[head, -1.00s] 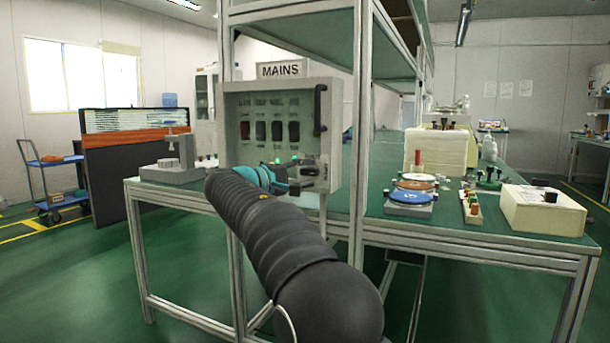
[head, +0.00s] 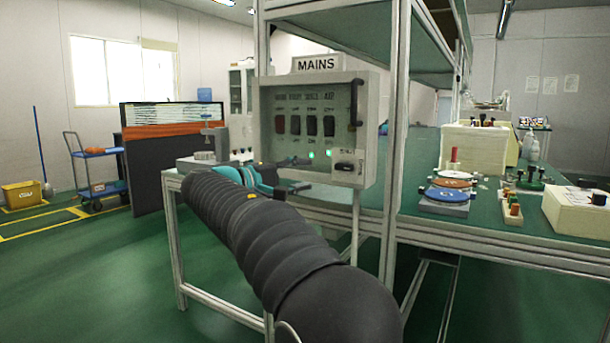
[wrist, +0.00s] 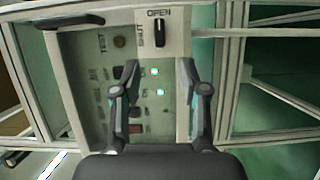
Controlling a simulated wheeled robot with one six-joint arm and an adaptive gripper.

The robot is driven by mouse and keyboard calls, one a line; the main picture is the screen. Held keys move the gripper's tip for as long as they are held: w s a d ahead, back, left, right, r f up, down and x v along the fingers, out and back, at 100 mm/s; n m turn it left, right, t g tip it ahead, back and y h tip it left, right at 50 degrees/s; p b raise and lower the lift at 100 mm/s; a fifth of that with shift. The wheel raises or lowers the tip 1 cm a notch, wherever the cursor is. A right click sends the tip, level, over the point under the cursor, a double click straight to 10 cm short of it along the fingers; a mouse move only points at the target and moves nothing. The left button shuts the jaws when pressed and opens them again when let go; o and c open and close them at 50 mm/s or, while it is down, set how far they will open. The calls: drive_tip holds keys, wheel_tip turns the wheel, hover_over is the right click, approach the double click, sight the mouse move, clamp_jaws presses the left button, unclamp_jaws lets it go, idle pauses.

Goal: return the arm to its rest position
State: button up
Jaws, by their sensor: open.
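My arm reaches from the bottom of the head view toward the bench, with my gripper (head: 300,174) at its end in front of the lower left of the MAINS panel (head: 316,125). The gripper is open and empty. In the wrist view its two fingers (wrist: 157,95) stand apart, with the panel face (wrist: 88,70) behind them. A dark switch (wrist: 159,32) marked OPEN and SHUT also shows. I cannot tell the gap between fingertips and panel.
The panel hangs on the metal frame (head: 397,130) of a green-topped bench. Polishing discs (head: 447,194), a cream box (head: 578,212) and a peg rack (head: 511,206) stand on the right. A blue trolley (head: 95,165) and yellow bucket (head: 22,194) are at the left. Open green floor lies left of the bench.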

wheel_tip(320, 180, down, 13)
drive_tip(key=a+n+y, duration=0.2)
drive_tip(key=n+y, duration=0.1)
drive_tip(key=y, duration=0.2)
drive_tip(key=s+d+f+g+y, duration=0.3)
drive_tip(key=s+f+g, duration=0.1)
drive_tip(key=s+f, duration=0.4)
drive_tip(key=s+d+f+m+g+y+p, duration=0.1)
drive_tip(key=s+d+f+m+y, duration=0.1)
drive_tip(key=s, duration=0.6)
drive_tip(key=s+d+f+m+y+p, duration=0.1)
drive_tip(key=s+d+m+y+p, duration=0.15)
drive_tip(key=s, duration=0.65)
drive_tip(key=s+d+f+m+g+y+p, duration=0.1)
drive_tip(key=s+d+f+m+y, duration=0.15)
drive_tip(key=s, duration=0.55)
drive_tip(key=s+d+r+m+t+p, duration=0.1)
drive_tip(key=s+d+r+m, duration=0.1)
drive_tip(key=s+d+r, duration=0.2)
drive_tip(key=s, duration=0.3)
drive_tip(key=shift+d+r+t+p, duration=0.2)
drive_tip(key=shift+d+t+p, duration=0.1)
drive_tip(key=shift+t, duration=0.1)
